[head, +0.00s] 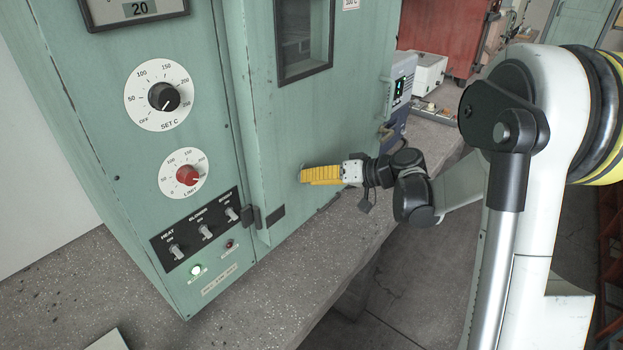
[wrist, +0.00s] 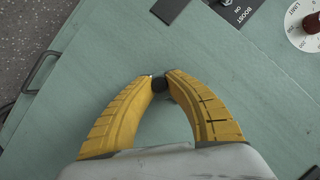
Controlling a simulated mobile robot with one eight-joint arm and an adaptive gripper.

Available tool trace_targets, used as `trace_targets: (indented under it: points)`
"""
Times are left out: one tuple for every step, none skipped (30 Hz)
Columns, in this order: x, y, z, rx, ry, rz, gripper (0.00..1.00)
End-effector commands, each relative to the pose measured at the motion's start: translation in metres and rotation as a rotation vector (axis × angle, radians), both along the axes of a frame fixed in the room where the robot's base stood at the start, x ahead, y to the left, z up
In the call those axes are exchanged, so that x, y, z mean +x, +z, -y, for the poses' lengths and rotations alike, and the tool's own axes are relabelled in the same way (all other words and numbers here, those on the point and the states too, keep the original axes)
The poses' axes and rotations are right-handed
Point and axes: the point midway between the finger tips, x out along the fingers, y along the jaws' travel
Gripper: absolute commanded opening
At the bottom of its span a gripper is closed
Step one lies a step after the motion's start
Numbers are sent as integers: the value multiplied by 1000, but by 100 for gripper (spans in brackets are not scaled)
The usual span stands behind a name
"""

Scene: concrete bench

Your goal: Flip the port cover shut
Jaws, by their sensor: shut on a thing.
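My gripper (head: 303,174) reaches from the right to the green oven door (head: 340,115), its yellow fingers at the door's lower part. In the wrist view my gripper (wrist: 159,80) has its two fingertips closed around a small dark round piece (wrist: 159,86) on the green door face. This piece appears to be the port cover or its knob. The fingers hide its sides, and no open port hole can be made out. In the head view the cover is hidden behind my fingers.
The control panel with the black SET dial (head: 164,97), red LIMIT dial (head: 188,175) and switches (head: 206,231) is left of the door. A dark loop handle (wrist: 38,80) shows in the wrist view. The speckled bench top (head: 290,290) is clear in front.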

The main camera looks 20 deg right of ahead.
Motion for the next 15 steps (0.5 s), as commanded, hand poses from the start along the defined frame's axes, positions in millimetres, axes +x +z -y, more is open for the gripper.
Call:
trace_targets:
  points:
    - [-1,-2,0,16,0,-15,0]
    - [-1,-2,0,27,-1,-22,0]
    - [-1,-2,-1,42,0,-33,0]
    - [-1,-2,-1,52,0,-40,0]
    - [-2,-2,-1,59,0,-46,0]
    - [-2,-2,-2,69,0,-53,0]
    - [-2,-2,-2,75,-1,-58,0]
    - [-2,-2,-2,81,-1,-62,0]
    - [-2,-2,-2,87,0,-67,0]
    - [-2,-2,-2,91,0,-70,0]
    - [-2,-2,-2,94,0,-72,0]
    - [-3,-2,-3,98,1,-75,0]
    - [-3,-2,-3,100,1,-76,0]
    - [-3,-2,-3,102,1,-77,0]
    - [-3,-2,-3,103,1,-78,0]
